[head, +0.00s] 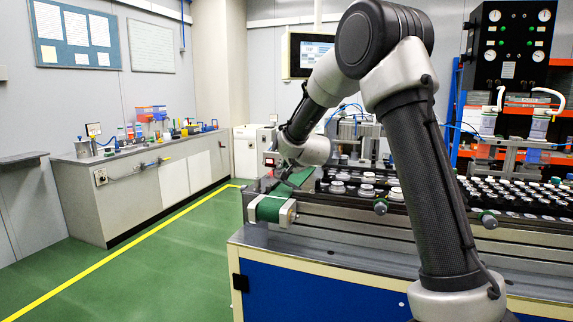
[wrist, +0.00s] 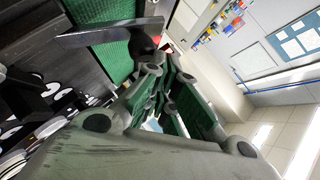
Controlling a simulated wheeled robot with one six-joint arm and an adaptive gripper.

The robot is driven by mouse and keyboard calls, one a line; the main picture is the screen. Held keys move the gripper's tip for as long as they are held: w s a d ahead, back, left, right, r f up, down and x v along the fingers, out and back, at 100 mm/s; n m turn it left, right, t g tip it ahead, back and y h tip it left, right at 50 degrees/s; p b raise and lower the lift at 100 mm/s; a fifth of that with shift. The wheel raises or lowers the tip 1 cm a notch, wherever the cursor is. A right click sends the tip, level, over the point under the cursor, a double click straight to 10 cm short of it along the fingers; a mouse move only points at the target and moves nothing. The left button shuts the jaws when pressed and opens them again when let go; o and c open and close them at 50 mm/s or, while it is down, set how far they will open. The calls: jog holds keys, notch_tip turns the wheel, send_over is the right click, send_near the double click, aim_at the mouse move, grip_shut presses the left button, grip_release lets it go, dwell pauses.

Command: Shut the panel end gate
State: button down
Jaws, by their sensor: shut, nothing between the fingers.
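A flat grey bar (wrist: 105,36) with a dark rounded end crosses over the green conveyor belt in the wrist view. It looks like the end gate, but I cannot tell for certain or read its angle. The green belt (head: 270,208) shows at the left end of the conveyor in the head view. My gripper (head: 287,190) is low over that end, partly hidden by my wrist. In the wrist view my gripper (wrist: 168,72) has its fingers together with nothing between them. Its tips are close beside the bar's dark end; I cannot tell whether they touch.
Several dark and pale round speaker parts (head: 365,185) stand in rows right of the belt end. The conveyor's metal rail (head: 350,219) runs along the front above a blue cabinet (head: 320,290). Green floor (head: 170,265) is clear at left, before a grey bench (head: 125,153).

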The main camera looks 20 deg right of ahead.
jog(key=shift+w+a+f, duration=0.75)
jog(key=shift+a+f, duration=0.25)
jog(key=shift+a, duration=0.05)
jog(key=shift+r, duration=0.1)
dwell(0.8)
